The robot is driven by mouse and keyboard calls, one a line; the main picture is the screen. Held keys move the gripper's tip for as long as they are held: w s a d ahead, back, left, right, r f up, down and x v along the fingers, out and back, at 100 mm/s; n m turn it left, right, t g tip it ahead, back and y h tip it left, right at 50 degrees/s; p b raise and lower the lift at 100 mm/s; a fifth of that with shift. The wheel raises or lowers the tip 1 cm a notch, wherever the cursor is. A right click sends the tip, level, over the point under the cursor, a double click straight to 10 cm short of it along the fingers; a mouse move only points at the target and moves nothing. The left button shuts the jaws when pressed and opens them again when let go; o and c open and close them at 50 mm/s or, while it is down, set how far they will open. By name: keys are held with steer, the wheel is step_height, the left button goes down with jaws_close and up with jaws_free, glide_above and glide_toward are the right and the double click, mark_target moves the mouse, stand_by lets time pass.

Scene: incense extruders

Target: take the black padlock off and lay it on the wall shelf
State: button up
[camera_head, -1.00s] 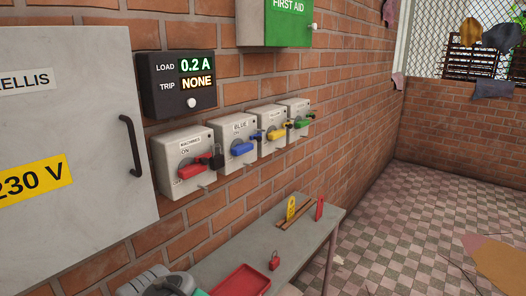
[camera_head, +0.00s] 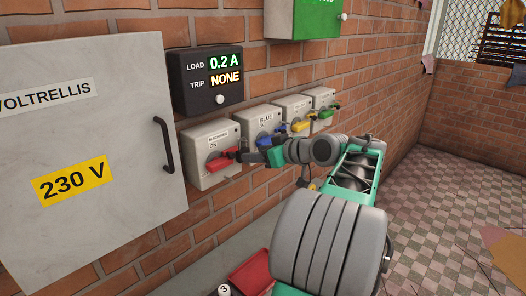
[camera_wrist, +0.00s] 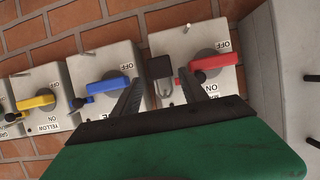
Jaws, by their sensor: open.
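The black padlock (camera_wrist: 160,67) hangs at the red-handled switch box (camera_wrist: 196,62), beside the red handle, in the wrist view. In the head view it is a small dark shape (camera_head: 244,147), partly hidden by my gripper. My gripper (camera_wrist: 160,78) is open, with one dark finger on each side of the padlock in the picture; I cannot tell whether they touch it. In the head view my gripper (camera_head: 254,157) reaches leftward to the red handle (camera_head: 221,161). A grey shelf-like surface (camera_head: 205,274) runs along the wall below, mostly hidden by my arm.
Boxes with blue (camera_wrist: 107,86), yellow (camera_wrist: 36,103) and green (camera_head: 328,110) handles stand in a row close by. A grey cabinet (camera_head: 90,210) with a dark handle is at the left. A black load display (camera_head: 207,81) is above. A red tray (camera_head: 252,268) lies below.

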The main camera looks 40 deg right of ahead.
steer(key=p+x, duration=0.1)
steer(key=x, duration=0.4)
steer(key=shift+w+f, duration=0.1)
steer(key=shift+w, duration=0.05)
jaws_close()
steer(key=shift+r, duration=0.3)
stand_by(0.3)
steer(key=s+b, duration=0.1)
steer(key=s, duration=0.5)
steer(key=shift+b, duration=0.3)
stand_by(0.6)
steer(key=shift+d+r, duration=0.1)
steer(key=shift+r, duration=0.1)
